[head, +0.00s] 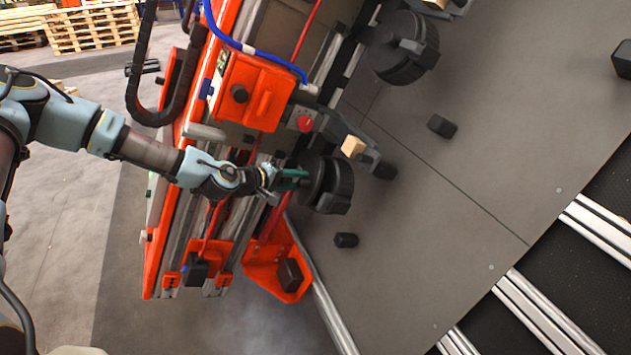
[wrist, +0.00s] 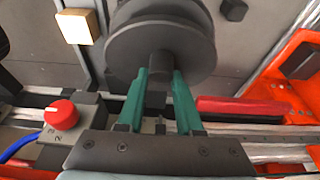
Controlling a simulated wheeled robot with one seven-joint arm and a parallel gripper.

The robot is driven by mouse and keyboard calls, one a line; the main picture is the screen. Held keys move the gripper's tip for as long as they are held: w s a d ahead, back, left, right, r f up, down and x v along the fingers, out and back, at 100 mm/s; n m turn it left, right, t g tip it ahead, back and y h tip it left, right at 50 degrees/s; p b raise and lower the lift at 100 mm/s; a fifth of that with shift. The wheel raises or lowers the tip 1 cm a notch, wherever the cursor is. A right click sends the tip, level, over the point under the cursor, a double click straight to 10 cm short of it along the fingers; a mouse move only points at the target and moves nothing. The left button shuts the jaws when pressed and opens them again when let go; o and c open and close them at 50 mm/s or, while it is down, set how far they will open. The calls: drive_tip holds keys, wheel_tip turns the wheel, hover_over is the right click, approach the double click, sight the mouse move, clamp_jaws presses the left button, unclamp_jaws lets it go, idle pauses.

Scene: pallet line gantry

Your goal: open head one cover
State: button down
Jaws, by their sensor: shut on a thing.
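A dark round drum with a disc-shaped cover (wrist: 160,38) fills the top middle of the wrist view. A short dark knob (wrist: 161,64) stands out from the middle of the cover. My gripper (wrist: 160,76) has its two green fingers on either side of this knob and is shut on it. In the head view, the drum (head: 338,186) hangs on the orange gantry carriage, and my gripper (head: 294,178) reaches it from the left. The cover lies flat against the drum as far as I can see. The fingers partly hide the knob.
A second dark drum (head: 402,48) hangs farther up the gantry. An orange box (head: 250,92) with a blue hose and a red knob (wrist: 62,115) are close to my arm. A wooden block (head: 352,146) sits beside the drum. Small black blocks (head: 346,240) lie on the grey deck.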

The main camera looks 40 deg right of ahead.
drive_tip(key=shift+w+r, duration=0.1)
drive_tip(key=shift+w, duration=0.1)
drive_tip(key=shift+w+a+r, duration=0.15)
drive_tip(key=shift+w+a, duration=0.05)
drive_tip(key=shift+w, duration=0.25)
drive_tip(key=shift+w+a+r, duration=0.15)
drive_tip(key=shift+w, duration=0.3)
drive_tip(key=shift+w, duration=0.1)
drive_tip(key=shift+w+a+r+b, duration=0.15)
drive_tip(key=shift+w+b, duration=0.15)
drive_tip(key=shift+w, duration=0.2)
drive_tip(key=shift+w+r+b, duration=0.1)
drive_tip(key=shift+w+b, duration=0.15)
drive_tip(key=shift+w, duration=0.25)
drive_tip(key=c, duration=1.6)
unclamp_jaws()
drive_tip(key=c, duration=0.7)
unclamp_jaws()
